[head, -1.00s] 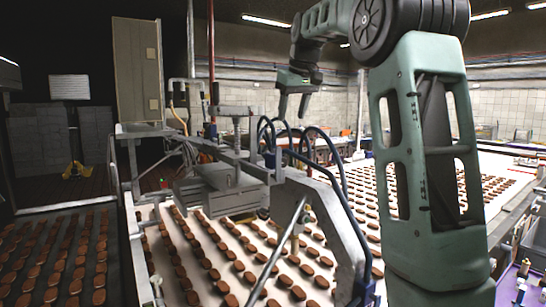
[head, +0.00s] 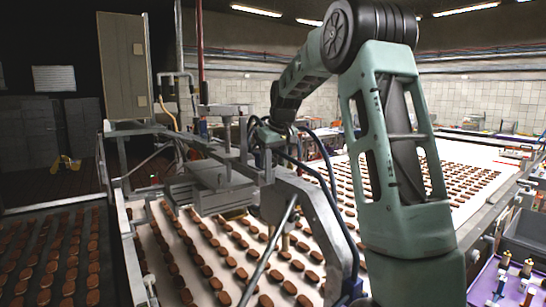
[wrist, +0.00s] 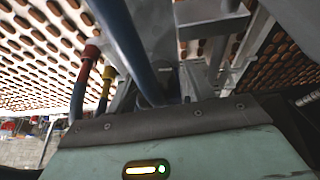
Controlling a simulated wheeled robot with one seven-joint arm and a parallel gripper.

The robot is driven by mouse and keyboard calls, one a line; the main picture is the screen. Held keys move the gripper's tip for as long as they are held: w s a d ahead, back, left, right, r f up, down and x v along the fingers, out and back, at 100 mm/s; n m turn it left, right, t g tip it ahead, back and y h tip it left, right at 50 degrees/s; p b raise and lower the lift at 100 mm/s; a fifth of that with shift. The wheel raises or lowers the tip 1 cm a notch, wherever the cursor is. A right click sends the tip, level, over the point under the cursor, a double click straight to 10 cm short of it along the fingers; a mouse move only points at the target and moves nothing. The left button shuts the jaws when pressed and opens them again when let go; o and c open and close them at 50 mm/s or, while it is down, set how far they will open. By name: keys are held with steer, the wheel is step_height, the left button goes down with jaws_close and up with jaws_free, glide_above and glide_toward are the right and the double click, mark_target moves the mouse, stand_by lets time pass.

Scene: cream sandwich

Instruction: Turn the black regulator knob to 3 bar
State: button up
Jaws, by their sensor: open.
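I cannot make out the black regulator knob for certain in either view. My gripper (head: 258,142) is at the end of the green arm, above and behind the grey machine frame (head: 316,207), near the blue hoses (head: 322,160). It is open, and nothing shows between its fingers. In the wrist view the green gripper housing (wrist: 190,150) fills the bottom. Beyond it are thick blue hoses (wrist: 122,45), a red fitting (wrist: 91,50) and a yellow fitting (wrist: 108,74). A small dark part sits among the grey metal there, too unclear to name.
The grey depositor block (head: 212,188) stands over a white conveyor (head: 150,236) with rows of brown biscuits. The hoses and metal frame crowd the space around my gripper. A grey bin (head: 525,235) and a purple surface (head: 483,290) are at the right.

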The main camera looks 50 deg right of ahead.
steer(key=c, duration=1)
steer(key=shift+s+d+y+p, duration=0.1)
steer(key=shift+d+y+p, duration=0.1)
steer(key=shift+y+p, duration=0.45)
steer(key=shift+d+m+t+y, duration=0.1)
steer(key=shift+m+t+y, duration=0.35)
steer(key=shift+y, duration=1)
steer(key=shift+o, duration=0.2)
steer(key=o, duration=1)
steer(key=shift+c, duration=0.2)
steer(key=b+v, duration=0.4)
steer(key=v, duration=1.3)
steer(key=shift+s, duration=0.2)
